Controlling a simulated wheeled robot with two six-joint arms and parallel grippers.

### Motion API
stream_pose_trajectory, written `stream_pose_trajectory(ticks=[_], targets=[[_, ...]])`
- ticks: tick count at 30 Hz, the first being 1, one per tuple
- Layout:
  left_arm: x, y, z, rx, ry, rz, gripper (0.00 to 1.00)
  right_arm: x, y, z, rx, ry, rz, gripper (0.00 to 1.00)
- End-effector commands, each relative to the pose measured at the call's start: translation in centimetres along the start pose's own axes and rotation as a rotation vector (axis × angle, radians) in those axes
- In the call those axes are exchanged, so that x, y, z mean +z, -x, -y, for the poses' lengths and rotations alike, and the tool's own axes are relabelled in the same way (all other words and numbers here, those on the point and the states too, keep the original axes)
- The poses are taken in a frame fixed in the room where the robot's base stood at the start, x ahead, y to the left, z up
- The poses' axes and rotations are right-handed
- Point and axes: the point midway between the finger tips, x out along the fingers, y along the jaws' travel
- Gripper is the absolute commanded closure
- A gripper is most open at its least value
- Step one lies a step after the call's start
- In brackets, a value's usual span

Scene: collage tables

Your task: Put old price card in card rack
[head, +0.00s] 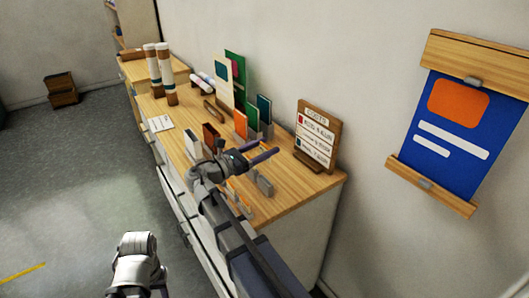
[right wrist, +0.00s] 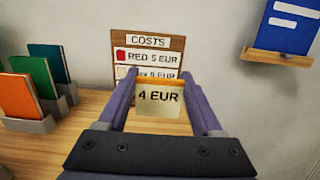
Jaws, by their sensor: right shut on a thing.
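My right gripper (head: 262,154) is over the right end of the wooden counter, in front of the COSTS board (head: 316,136). In the right wrist view the gripper (right wrist: 160,98) has its purple fingers shut on a small cream price card (right wrist: 160,112) reading "4 EUR", with an orange top edge. The card is held upright and hides the lower part of the board (right wrist: 145,42), which shows "RED 5 EUR" and a partly covered row below. I cannot tell for sure which item is the card rack.
Grey holders with orange, green and blue pieces (right wrist: 22,94) stand left of the board. The wooden counter (head: 320,183) also bears white-and-brown rolls (head: 160,75) and a paper sheet (head: 160,122). A blue poster (head: 455,130) hangs on the wall at right.

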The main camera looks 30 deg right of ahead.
Motion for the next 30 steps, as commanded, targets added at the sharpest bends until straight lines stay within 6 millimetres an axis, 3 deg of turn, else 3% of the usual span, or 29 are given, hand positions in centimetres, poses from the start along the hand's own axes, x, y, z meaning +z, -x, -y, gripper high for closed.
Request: stream_pose_trajectory(ticks=[11, 30], targets=[[-0.1, -1.4, -0.1, 0.000, 0.000, 0.000, 0.50, -1.4, 0.1, -0.1, 0.000, 0.000, -0.001, 0.84], [-0.4, -6.8, -0.7, 0.000, -0.001, 0.000, 0.50, -6.8, 0.6, -0.1, 0.000, 0.000, -0.001, 0.84]])
